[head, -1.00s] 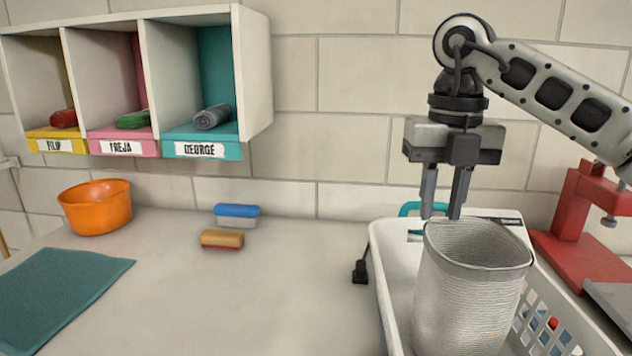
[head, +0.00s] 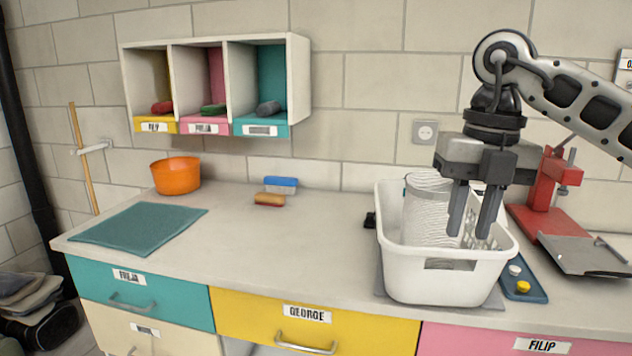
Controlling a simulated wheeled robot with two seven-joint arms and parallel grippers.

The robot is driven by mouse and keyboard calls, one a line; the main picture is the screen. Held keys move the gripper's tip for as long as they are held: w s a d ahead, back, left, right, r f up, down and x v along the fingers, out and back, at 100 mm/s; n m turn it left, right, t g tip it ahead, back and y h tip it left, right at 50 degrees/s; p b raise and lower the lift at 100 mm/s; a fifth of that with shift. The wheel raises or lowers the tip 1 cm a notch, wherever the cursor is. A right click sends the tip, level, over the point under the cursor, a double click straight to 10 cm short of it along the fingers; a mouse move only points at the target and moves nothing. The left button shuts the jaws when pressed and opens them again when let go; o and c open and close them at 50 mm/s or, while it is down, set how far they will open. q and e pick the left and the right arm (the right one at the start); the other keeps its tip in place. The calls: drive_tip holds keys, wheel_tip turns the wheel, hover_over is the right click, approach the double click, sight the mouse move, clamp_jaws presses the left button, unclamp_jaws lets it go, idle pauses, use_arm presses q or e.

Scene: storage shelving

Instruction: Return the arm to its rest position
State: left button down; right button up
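My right arm comes in from the right. A ribbed, whitish-grey cylindrical container (head: 425,212) stands inside the basket, left of the fingers and partly hidden by the basket's front wall. My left gripper is not in view.
A red press-like stand (head: 545,190) and a blue tray (head: 526,284) are right of the basket. A cubby shelf (head: 297,75) hangs above.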

drive_tip(key=s+a+f+m+g+y, duration=0.1)
drive_tip(key=s+a+f+y, duration=0.15)
drive_tip(key=a+y, duration=0.5)
drive_tip(key=s+a+f+m+y, duration=0.1)
drive_tip(key=s+a+f+y, duration=0.15)
drive_tip(key=a+y, duration=0.5)
drive_tip(key=s+a+f+g+y, duration=0.1)
drive_tip(key=a+f+y, duration=0.4)
drive_tip(key=a, duration=0.4)
drive_tip(key=w+d+f+m+t+h, duration=0.2)
drive_tip(key=d+f+m+t+h, duration=0.35)
drive_tip(key=m+t, duration=0.55)
drive_tip(key=w+d+f+m+t+h, duration=0.2)
drive_tip(key=d+f+m+t+h, duration=0.2)
drive_tip(key=f+m+t, duration=0.6)
drive_tip(key=s+d+f+m+g+h, duration=0.4)
drive_tip(key=s+f, duration=0.3)
drive_tip(key=f, duration=0.1)
drive_tip(key=s+d+f+m+g+h, duration=0.4)
drive_tip(key=s+d+f+m, duration=0.1)
drive_tip(key=s+f, duration=0.2)
drive_tip(key=shift+s+f+g, duration=0.2)
drive_tip(key=shift+f+g, duration=0.1)
drive_tip(key=shift+f, duration=0.35)
drive_tip(key=shift+d, duration=0.1)
